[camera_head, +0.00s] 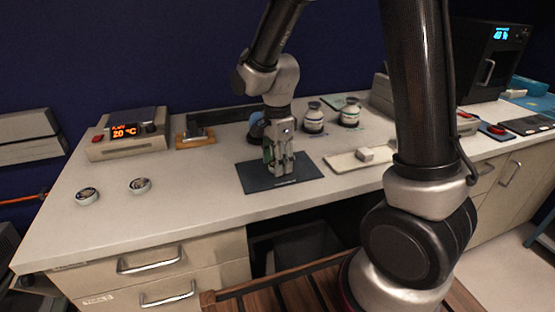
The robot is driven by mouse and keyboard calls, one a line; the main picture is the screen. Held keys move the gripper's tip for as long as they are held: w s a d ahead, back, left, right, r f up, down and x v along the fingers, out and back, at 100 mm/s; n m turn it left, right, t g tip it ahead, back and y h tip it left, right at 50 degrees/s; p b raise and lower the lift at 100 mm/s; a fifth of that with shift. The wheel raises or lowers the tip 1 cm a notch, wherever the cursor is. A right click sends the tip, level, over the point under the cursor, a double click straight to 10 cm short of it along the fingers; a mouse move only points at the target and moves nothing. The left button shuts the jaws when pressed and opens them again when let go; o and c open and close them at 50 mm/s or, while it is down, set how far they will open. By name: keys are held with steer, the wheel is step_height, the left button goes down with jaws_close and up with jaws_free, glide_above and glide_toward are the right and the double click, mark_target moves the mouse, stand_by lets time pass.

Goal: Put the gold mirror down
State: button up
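My gripper (283,172) points down over the dark mat (262,181) on the bench, with its fingertips low, close to the mat's surface. Its fingers look close together, but the view is too small to tell whether something is between them. I cannot make out a gold mirror. Two small round pieces with shiny, silvery tops lie on the left of the bench, one at the front left (87,196) and one to its right (140,186). Neither looks clearly gold.
A heater box with a lit display (128,132) stands at the back left. Two striped-looking jars (314,118) (350,112) stand behind the mat. A pale tray (345,162) with a small block lies to the right.

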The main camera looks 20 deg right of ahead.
steer(key=shift+o, duration=0.4)
step_height(320, 180, up, 11)
steer(key=s+d+r+n+t, duration=0.2)
steer(key=s+d+r+n, duration=0.2)
steer(key=s+d+n, duration=0.3)
steer(key=s+d+r+n+t, duration=0.2)
steer(key=s+d+n, duration=0.6)
steer(key=s, duration=0.4)
steer(key=shift+r+n, duration=0.6)
steer(key=shift+r, duration=0.25)
